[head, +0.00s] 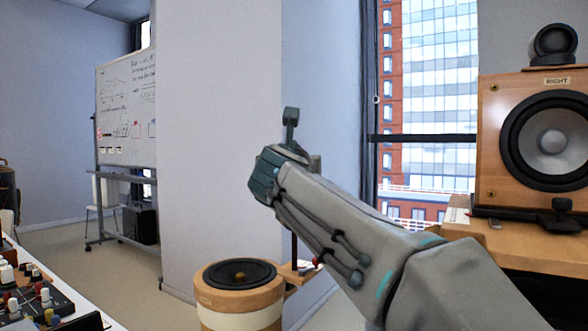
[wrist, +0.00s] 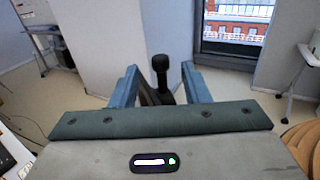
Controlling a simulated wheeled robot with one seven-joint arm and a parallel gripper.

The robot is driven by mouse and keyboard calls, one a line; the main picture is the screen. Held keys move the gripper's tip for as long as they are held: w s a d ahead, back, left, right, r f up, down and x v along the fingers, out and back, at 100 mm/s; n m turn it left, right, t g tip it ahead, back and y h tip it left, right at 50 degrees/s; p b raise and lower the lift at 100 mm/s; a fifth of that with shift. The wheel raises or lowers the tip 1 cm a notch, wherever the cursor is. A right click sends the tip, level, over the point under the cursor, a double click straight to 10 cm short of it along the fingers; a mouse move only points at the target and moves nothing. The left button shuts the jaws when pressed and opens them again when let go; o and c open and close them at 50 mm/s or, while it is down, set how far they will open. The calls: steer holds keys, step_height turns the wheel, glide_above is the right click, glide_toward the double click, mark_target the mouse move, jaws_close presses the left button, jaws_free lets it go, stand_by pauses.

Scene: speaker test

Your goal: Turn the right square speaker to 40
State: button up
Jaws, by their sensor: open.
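The right square speaker (head: 492,160) stands at the right edge of the head view. It is a wooden box with a large dark round cone and a "RIGHT" label, and its right side is cut off. No scale or number such as 40 can be read on it. My gripper (wrist: 159,67) is open, with its two blue-grey fingers apart in the wrist view. In the head view it is well left of the speaker and not touching it. A dark upright piece with a rounded top (wrist: 160,64) shows between the fingers; whether it is within reach is unclear.
A dark round device (head: 553,45) sits on top of the speaker. A wooden desk (head: 500,240) bears the speaker. A round wooden drum-like thing (head: 240,305) stands below my arm. A mixer with coloured knobs (head: 35,300) is at lower left. A whiteboard (head: 125,105) stands behind.

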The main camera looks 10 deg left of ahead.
steer(key=s+d, duration=0.1)
steer(key=s, duration=0.9)
steer(key=shift+d, duration=0.2)
